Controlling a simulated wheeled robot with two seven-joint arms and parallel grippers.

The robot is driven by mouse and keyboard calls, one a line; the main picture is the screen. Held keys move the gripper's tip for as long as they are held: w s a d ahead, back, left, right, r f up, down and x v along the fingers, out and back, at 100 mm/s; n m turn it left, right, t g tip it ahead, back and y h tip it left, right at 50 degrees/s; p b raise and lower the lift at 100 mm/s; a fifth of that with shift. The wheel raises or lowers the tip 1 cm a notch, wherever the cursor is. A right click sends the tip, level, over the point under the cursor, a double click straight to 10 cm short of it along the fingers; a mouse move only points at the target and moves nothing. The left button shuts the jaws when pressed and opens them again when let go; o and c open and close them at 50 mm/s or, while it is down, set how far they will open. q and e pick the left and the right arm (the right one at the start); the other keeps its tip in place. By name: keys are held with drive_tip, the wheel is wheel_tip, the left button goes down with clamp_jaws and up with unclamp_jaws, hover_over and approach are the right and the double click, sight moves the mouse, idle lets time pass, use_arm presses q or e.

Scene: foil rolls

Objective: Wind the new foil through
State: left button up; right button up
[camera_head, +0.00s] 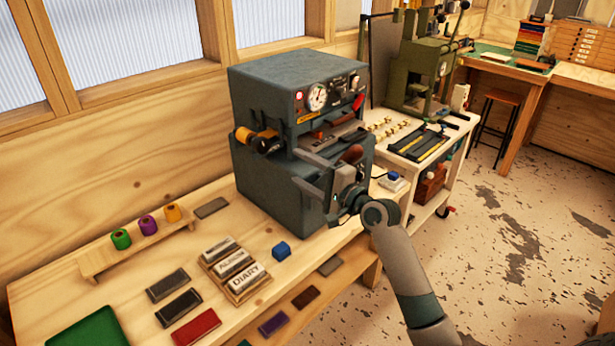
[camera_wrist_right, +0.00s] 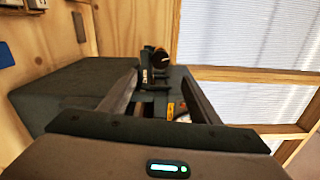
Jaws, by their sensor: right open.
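The dark grey foil press (camera_head: 268,90) stands on the bench, with a gauge on its front. An orange-gold foil roll (camera_head: 242,134) sticks out from its left side, with a black round part (camera_head: 266,143) beside it. My right gripper (camera_head: 299,168) is open and empty in front of the press, fingers pointing left. In the right wrist view its fingers (camera_wrist_right: 160,88) spread apart, with a dark bracket and a round orange-edged end (camera_wrist_right: 161,62) beyond them. Green (camera_head: 121,239), purple (camera_head: 147,225) and orange (camera_head: 173,214) rolls stand on a wooden rack. My left gripper is out of view.
A green press (camera_head: 418,75) and a tool tray stand to the right. The wall is close behind the foil press.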

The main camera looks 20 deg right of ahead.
drive_tip(key=shift+v, duration=0.8)
